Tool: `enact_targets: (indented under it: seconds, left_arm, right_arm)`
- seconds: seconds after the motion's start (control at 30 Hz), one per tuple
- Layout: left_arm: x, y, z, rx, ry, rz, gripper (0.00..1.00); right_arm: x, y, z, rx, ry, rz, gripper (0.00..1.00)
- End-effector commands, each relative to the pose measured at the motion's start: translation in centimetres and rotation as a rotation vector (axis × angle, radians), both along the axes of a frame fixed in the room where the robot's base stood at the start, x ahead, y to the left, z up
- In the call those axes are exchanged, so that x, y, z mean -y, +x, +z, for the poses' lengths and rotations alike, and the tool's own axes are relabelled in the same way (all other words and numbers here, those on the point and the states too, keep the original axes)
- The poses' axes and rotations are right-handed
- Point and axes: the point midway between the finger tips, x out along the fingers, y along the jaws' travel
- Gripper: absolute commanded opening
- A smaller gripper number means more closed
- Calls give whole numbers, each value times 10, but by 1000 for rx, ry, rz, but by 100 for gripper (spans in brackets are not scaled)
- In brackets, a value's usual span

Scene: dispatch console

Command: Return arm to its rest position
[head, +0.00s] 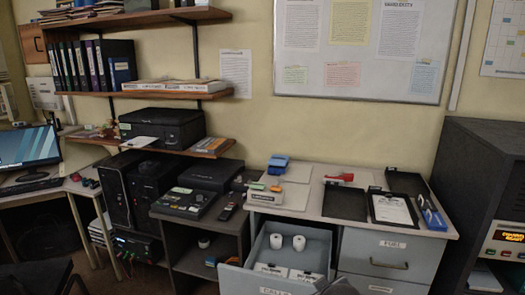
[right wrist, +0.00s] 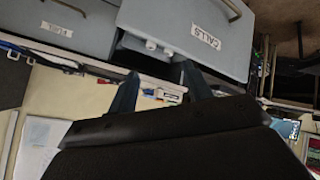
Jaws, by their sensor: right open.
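My right gripper (right wrist: 160,72) shows in the right wrist view with its two fingers apart and nothing between them. A dark grey piece at the bottom edge of the head view looks like part of my right arm, in front of the drawer labelled CALLS (head: 232,281). That drawer is pulled open and holds two white rolls (head: 288,241) and white labelled cards (head: 287,271). The CALLS drawer front also shows in the right wrist view (right wrist: 180,25), beyond the fingers. My left gripper is not in view.
A closed drawer labelled FUEL (head: 370,262) is right of the open one. The cabinet top (head: 308,205) holds a red stapler-like item (head: 339,177), black trays (head: 391,207) and a blue item (head: 279,163). A dark cabinet (head: 480,160) stands at right, a printer shelf at left.

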Motion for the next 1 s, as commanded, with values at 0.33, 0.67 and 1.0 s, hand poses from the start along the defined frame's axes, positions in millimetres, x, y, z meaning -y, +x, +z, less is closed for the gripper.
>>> enact_targets:
  seconds: [0.33, 0.67, 1.0]
  left_arm:
    - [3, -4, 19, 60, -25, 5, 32]
    - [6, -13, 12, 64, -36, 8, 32]
    - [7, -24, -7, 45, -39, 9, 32]
  right_arm:
    - [-8, -86, -100, -215, 191, -35, 50]
    - [-4, -176, -193, -408, 277, -137, 50]
    - [-16, -278, -269, -612, 319, -195, 50]
